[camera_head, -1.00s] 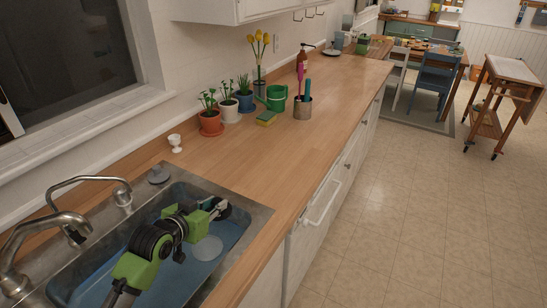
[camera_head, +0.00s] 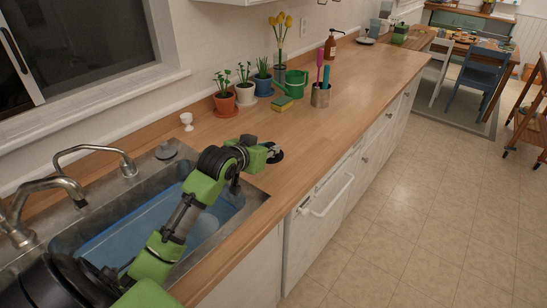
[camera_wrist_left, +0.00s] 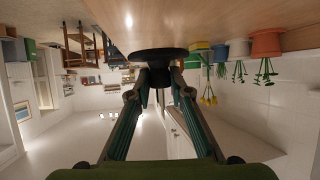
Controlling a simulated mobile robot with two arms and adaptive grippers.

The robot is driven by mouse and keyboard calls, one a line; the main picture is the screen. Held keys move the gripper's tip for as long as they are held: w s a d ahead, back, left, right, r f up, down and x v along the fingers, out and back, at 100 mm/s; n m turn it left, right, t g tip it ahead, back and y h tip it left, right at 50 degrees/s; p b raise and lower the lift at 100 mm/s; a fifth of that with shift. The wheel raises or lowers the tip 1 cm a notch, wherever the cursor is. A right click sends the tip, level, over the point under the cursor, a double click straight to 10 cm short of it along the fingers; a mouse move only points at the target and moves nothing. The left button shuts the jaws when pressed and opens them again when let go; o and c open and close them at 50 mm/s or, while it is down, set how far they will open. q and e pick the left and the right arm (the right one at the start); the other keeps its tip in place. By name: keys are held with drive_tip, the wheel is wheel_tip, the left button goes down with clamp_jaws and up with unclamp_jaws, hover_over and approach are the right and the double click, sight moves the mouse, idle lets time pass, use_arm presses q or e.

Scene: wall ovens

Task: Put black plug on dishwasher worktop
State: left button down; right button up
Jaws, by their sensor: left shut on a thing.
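My left gripper (camera_head: 262,153) is shut on a black plug (camera_head: 276,153), a round dark disc. In the left wrist view, which is upside down, the plug (camera_wrist_left: 158,54) sits between the two fingertips, close to the wooden surface. In the head view the plug is over the wooden worktop (camera_head: 310,133), just right of the sink's far corner. I cannot tell whether it touches the wood. The white dishwasher front (camera_head: 318,210) with a bar handle is below this worktop. My right gripper is not in view.
The sink (camera_head: 120,238) with a blue basin lies under my left arm. A white egg cup (camera_head: 187,121), potted plants (camera_head: 224,102), a green watering can (camera_head: 294,84), a sponge (camera_head: 283,104) and a utensil cup (camera_head: 320,96) stand towards the wall. The worktop's middle is clear.

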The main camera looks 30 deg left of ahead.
use_arm(q)
drive_tip(key=w+f, duration=0.1)
drive_tip(key=f, duration=0.1)
drive_tip(key=w+a+f, duration=0.1)
drive_tip(key=w, duration=0.1)
drive_tip(key=w+f, duration=0.1)
drive_tip(key=f, duration=0.1)
drive_tip(key=shift+w+a+f, duration=0.25)
drive_tip(key=shift+a+f, duration=0.05)
drive_tip(key=shift+a, duration=0.1)
wheel_tip(320, 180, down, 3)
drive_tip(key=shift+w+p, duration=0.1)
drive_tip(key=shift+p, duration=0.75)
drive_tip(key=shift+f, duration=0.4)
drive_tip(key=c, duration=1.8)
unclamp_jaws()
drive_tip(key=shift+c, duration=0.2)
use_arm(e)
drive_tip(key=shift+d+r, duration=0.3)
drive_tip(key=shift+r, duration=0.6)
use_arm(q)
drive_tip(key=shift+r, duration=0.1)
